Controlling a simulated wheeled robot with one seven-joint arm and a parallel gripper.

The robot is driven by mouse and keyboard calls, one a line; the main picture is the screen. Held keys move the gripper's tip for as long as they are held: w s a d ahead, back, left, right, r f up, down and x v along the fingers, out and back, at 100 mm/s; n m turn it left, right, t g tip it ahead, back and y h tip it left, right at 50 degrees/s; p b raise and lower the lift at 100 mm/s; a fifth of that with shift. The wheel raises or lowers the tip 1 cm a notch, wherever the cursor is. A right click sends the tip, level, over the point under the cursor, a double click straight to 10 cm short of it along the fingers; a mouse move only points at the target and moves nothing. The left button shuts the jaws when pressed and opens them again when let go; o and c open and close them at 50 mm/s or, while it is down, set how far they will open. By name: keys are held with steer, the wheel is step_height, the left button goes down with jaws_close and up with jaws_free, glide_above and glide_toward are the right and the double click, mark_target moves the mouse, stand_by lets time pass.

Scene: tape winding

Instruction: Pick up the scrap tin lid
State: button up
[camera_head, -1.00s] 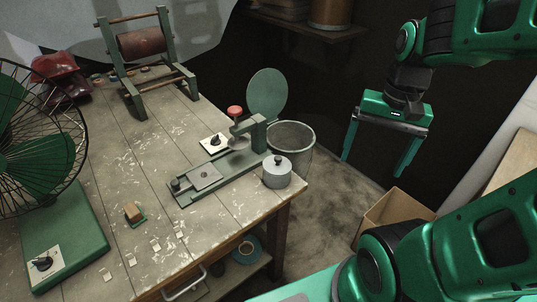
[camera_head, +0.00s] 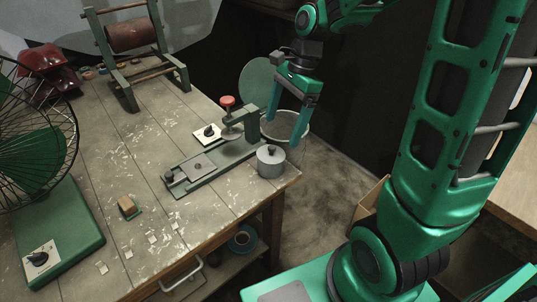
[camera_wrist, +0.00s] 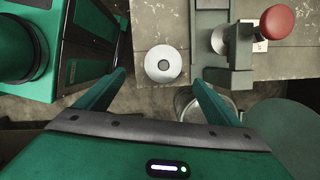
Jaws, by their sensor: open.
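The scrap tin (camera_head: 269,169) is a small grey cylinder at the right front corner of the workbench. Its round grey lid (camera_head: 262,154) sits on top with a dark knob in the middle. In the wrist view the lid (camera_wrist: 152,66) is seen from above, with the knob at its centre. My gripper (camera_head: 285,131) is open and empty, above and behind the tin in the head view. In the wrist view the tin lies between and just beyond the two fingertips (camera_wrist: 159,77). The fingers point down and do not touch the lid.
A green fixture (camera_head: 212,162) with a red knob (camera_head: 227,101) stands left of the tin. A waste bin with a raised round green cover (camera_head: 256,80) is behind the bench corner. A wire-caged fan (camera_head: 35,140) and a roller stand (camera_head: 128,37) are farther left.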

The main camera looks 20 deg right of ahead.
mark_target(273, 146)
steer(key=x, duration=0.3)
steer(key=shift+a+f, duration=0.1)
steer(key=shift+f, duration=0.05)
steer(key=shift+w+x, duration=0.15)
steer(key=shift+x, duration=1.1)
steer(key=shift+w+x, duration=0.2)
steer(key=shift+x, duration=1.05)
steer(key=shift+a, duration=0.15)
steer(key=c, duration=1.2)
